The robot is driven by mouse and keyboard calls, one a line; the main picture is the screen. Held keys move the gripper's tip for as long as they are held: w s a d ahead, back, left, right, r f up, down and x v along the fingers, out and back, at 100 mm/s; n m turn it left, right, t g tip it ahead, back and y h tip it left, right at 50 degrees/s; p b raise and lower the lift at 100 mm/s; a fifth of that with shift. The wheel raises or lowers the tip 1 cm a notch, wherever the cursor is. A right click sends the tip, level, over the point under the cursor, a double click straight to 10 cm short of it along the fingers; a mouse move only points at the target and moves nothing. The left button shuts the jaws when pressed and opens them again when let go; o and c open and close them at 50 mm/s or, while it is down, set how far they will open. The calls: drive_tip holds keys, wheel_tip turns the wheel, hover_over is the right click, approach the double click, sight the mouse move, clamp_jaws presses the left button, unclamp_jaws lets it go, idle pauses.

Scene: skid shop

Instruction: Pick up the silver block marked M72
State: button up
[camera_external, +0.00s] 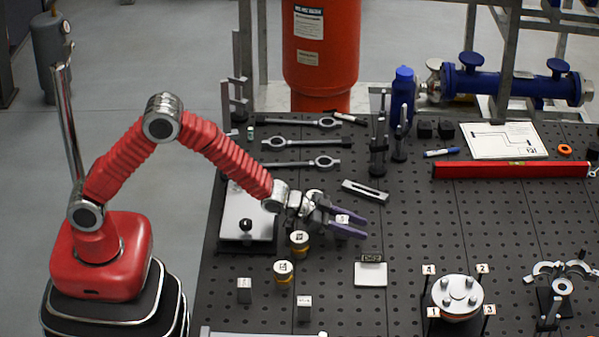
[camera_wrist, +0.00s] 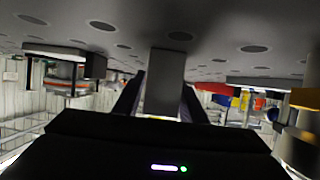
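My gripper (camera_external: 352,229) is low over the dark perforated table, its purple fingers pointing right. A small silver block (camera_external: 342,218) with a white label stands between the fingers. In the wrist view the grey block (camera_wrist: 166,82) stands on the table surface, which shows at the top, with one dark finger on each side. The fingers look spread around it; any contact is too small to tell. Two other silver blocks, one at the front left (camera_external: 244,291) and one right of it (camera_external: 304,309), stand apart from my gripper. I cannot read the labels for certain.
Yellow-banded round pieces (camera_external: 299,241) (camera_external: 283,271) stand just left of my gripper. A slotted bar (camera_external: 365,191) lies behind it. A silver plate with a dark tag (camera_external: 370,273) is in front. A flanged part with numbered posts (camera_external: 458,294) stands front right.

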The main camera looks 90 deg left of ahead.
clamp_jaws()
drive_tip(key=shift+r, duration=0.1)
wheel_tip(320, 180, up, 10)
idle(0.8)
idle(0.4)
